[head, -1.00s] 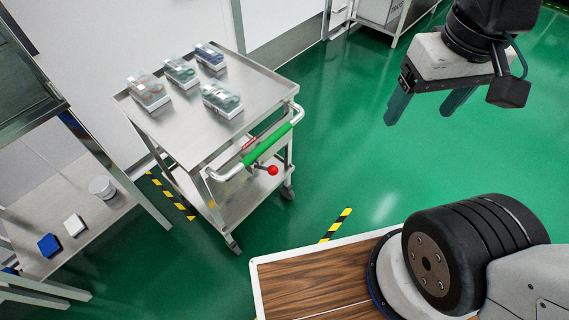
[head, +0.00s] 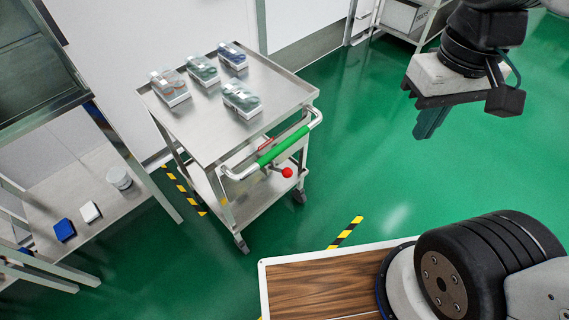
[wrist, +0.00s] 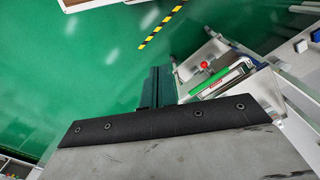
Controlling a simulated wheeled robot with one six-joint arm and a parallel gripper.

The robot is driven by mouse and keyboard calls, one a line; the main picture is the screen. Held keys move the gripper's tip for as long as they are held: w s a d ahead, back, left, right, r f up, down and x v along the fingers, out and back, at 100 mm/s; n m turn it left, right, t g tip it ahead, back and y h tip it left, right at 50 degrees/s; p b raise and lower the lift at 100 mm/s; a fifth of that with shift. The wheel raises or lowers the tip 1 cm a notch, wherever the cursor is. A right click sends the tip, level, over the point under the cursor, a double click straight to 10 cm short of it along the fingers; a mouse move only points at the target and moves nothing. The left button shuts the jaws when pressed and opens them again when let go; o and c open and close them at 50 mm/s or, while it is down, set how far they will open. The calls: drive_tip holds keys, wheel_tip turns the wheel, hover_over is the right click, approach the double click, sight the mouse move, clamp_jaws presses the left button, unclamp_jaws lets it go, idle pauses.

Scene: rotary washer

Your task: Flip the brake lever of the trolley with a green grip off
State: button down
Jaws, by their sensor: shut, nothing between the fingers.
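The steel trolley (head: 195,135) stands left of centre in the head view. Its push handle carries a green grip (head: 283,145), also seen in the wrist view (wrist: 212,82). The brake lever with a red ball knob (head: 287,172) sticks out just below the grip on the near side; the knob also shows in the wrist view (wrist: 205,65). My gripper (head: 430,124) is at the upper right of the head view, well apart from the trolley, over open floor. Its dark green fingers are together and empty. They also show in the wrist view (wrist: 158,88), beside the handle in the picture.
Several clear-lidded boxes (head: 240,100) sit on the trolley's top. A steel bench (head: 100,205) with a blue box (head: 64,230) stands at the left. A rack (head: 405,18) stands at the back. Green floor (head: 350,110) lies clear between the trolley and my arm.

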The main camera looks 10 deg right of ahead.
drive_tip(key=w+a+f+n+g+h, duration=0.1)
drive_tip(key=w+a+f+n+g, duration=0.15)
drive_tip(key=w+a+f, duration=0.55)
drive_tip(key=n+t, duration=0.3)
drive_tip(key=n, duration=0.1)
hover_over(282, 170)
wheel_tip(282, 170, down, 17)
drive_tip(key=shift+s+a+r+y, duration=0.1)
drive_tip(key=shift+s+a+y, duration=0.1)
drive_tip(key=shift+y, duration=0.1)
drive_tip(key=f, duration=1)
drive_tip(key=shift+w+d, duration=0.2)
drive_tip(key=shift+w, duration=0.05)
drive_tip(key=shift+s+d, duration=0.1)
